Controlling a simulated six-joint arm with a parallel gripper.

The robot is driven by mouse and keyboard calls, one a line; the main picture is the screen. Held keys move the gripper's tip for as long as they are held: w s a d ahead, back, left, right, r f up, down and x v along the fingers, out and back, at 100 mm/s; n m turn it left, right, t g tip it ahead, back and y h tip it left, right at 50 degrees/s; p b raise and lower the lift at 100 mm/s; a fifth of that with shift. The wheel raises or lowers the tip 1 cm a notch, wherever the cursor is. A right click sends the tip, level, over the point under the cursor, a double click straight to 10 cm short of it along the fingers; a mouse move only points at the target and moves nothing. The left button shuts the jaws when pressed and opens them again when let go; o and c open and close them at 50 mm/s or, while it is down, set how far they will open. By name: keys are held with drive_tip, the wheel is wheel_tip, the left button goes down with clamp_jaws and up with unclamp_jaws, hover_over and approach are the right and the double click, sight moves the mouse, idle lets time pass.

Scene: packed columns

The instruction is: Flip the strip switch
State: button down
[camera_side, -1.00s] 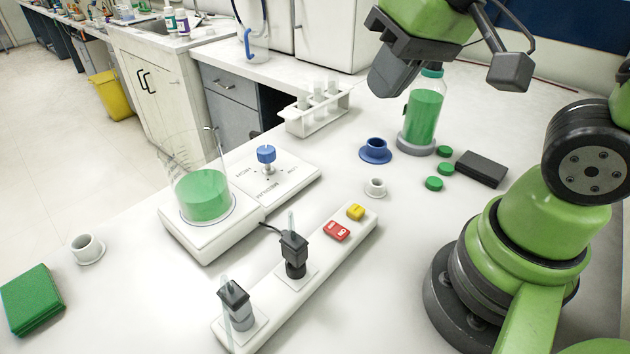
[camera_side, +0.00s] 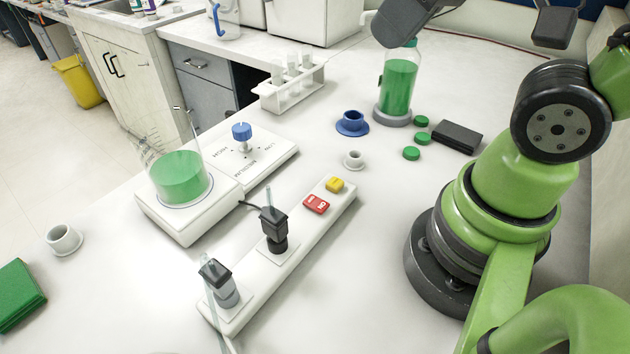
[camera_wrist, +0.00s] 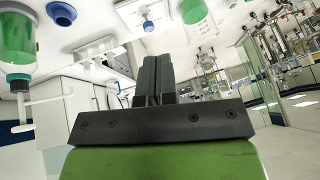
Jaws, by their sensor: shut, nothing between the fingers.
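The white power strip (camera_side: 309,234) lies diagonally on the bench in the side view. Near its far end are a red rocker switch (camera_side: 316,204) with white lettering and a small yellow switch (camera_side: 334,185). Two dark plugs stand in it, one in the middle (camera_side: 273,222) and one at the near end (camera_side: 216,277). My gripper (camera_side: 396,28) is high at the top edge of the side view, in front of the green bottle and well away from the strip. In the wrist view my gripper's fingers (camera_wrist: 153,80) are shut and empty. I cannot make out the strip there.
A hotplate (camera_side: 216,222) carries a beaker of green liquid (camera_side: 181,178) left of the strip; its blue knob (camera_side: 242,132) stands behind. A blue cup (camera_side: 351,122), white cup (camera_side: 353,159), green bottle (camera_side: 398,86) and black block (camera_side: 457,136) stand beyond.

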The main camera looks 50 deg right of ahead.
drive_tip(key=w+f+n+g, duration=0.3)
drive_tip(key=w+f+n, duration=0.1)
drive_tip(key=n, duration=0.4)
drive_tip(key=n+g+h, duration=0.2)
drive_tip(key=n+g, duration=0.1)
drive_tip(key=n, duration=0.8)
hover_over(323, 206)
wheel_tip(323, 206, down, 8)
wheel_tip(323, 206, down, 14)
drive_tip(key=shift+r, duration=0.1)
drive_tip(key=shift+s+f, duration=0.1)
drive_tip(key=shift+f, duration=0.1)
